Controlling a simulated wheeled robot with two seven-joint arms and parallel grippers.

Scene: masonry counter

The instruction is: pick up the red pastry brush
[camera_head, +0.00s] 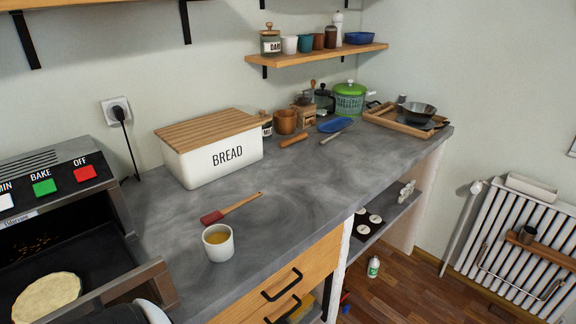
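The red pastry brush (230,208) lies flat on the grey counter, in front of the bread box. Its red bristle head (211,217) is at the left, and its wooden handle points up to the right. Its head lies just behind a white cup of yellowish liquid (218,244). Neither of my grippers shows in the head view. A rounded grey and black part shows at the bottom edge on the left, but no gripper fingers are visible on it.
A white bread box (212,158) with a wooden lid stands behind the brush. An open oven (60,235) with a flatbread is at the left. A rolling pin (293,140), a blue item (335,125) and a wooden tray (398,121) lie further back. The counter right of the brush is clear.

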